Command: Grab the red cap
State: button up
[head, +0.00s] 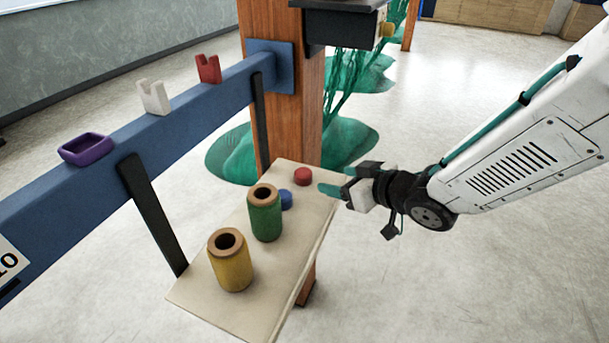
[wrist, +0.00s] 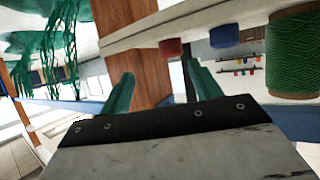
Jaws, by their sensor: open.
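The red cap (head: 303,176) lies on the pale shelf board (head: 207,291), near its far right end. In the wrist view the red cap (wrist: 171,48) shows beyond the fingers, between them and slightly toward the right one, in an upside-down-looking picture. My gripper (head: 338,181) has teal fingers and is just right of the red cap, at the board's edge. In the wrist view my gripper (wrist: 160,84) is open, with nothing between its fingers. The fingers appear apart from the cap.
A blue cap (head: 286,199) lies close to the red cap, beside a green spool (head: 265,214). A yellow spool (head: 231,262) stands nearer. A wooden post (head: 293,110) rises behind the board. A blue beam (head: 190,126) on the left carries purple, white and red pieces.

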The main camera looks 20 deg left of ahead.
aim_at(309, 177)
jog(key=shift+s+a+f+n+g+y, duration=0.15)
jog(key=shift+s+a+f+g+y, duration=0.05)
jog(key=shift+a, duration=0.35)
jog(key=shift+s+a+f+n+g+y, duration=0.15)
jog(key=shift+s+a+f+g+y, duration=0.05)
jog(key=shift+a, duration=0.35)
jog(key=x, duration=0.7)
jog(key=shift+w+d+r, duration=0.1)
jog(key=shift+w, duration=0.15)
jog(key=c, duration=1.1)
